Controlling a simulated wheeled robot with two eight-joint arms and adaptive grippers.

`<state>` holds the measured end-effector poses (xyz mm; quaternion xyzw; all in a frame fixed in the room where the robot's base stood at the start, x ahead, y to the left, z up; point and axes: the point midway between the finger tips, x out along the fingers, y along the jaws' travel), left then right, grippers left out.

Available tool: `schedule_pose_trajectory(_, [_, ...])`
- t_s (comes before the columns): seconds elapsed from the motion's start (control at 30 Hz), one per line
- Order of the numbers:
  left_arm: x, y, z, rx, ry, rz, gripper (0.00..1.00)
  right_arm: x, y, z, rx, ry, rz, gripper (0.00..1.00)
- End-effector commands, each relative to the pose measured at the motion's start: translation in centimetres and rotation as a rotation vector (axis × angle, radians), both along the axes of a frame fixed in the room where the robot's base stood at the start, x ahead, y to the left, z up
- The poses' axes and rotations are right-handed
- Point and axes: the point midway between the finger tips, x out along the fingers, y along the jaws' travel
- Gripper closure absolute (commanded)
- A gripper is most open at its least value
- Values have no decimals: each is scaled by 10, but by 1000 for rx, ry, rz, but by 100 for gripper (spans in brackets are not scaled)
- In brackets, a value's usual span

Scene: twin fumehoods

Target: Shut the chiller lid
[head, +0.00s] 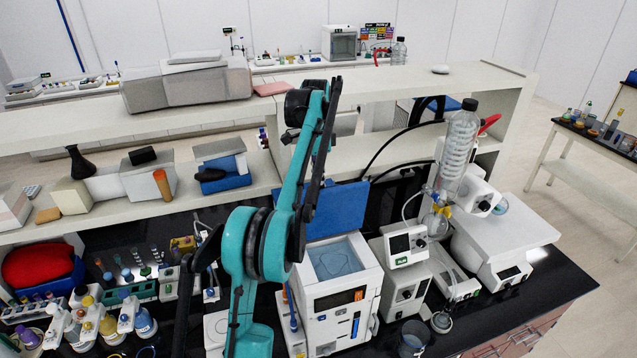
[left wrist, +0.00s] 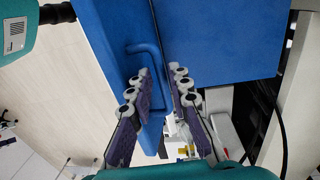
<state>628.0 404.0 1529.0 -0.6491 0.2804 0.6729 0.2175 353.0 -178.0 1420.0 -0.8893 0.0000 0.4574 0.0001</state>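The chiller (head: 325,312) is a white box with an open, blue-lined top (head: 337,258) in the head view. Its blue lid (head: 345,208) stands up at the back edge, open. In the left wrist view the blue lid (left wrist: 225,45) is close up, with a blue bar handle (left wrist: 152,48). My left gripper (left wrist: 163,78) has its fingers apart beside the lid, with the handle close to and partly between them; I cannot tell if they touch it. My right gripper is not in view.
A rotary evaporator with a glass condenser (head: 460,145) stands right of the chiller. A white shelf (head: 410,85) runs behind the lid. Bottles and racks (head: 95,320) crowd the black bench on the left. A dark beaker (head: 412,340) stands front right.

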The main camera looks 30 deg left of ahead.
Motion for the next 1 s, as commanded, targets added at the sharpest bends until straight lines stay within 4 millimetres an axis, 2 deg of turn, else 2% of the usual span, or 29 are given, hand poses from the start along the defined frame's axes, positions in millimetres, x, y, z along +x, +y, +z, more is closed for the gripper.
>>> schedule_pose_trajectory(0.17, [0,0,0,0,0,0,81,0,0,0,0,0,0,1])
schedule_pose_trajectory(0.27, [0,0,0,0,0,0,100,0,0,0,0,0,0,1])
schedule_pose_trajectory(0.67, [-2,-3,0,13,-10,0,100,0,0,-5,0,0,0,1])
schedule_pose_trajectory(1.0, [-21,-25,-4,124,-105,-3,100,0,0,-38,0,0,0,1])
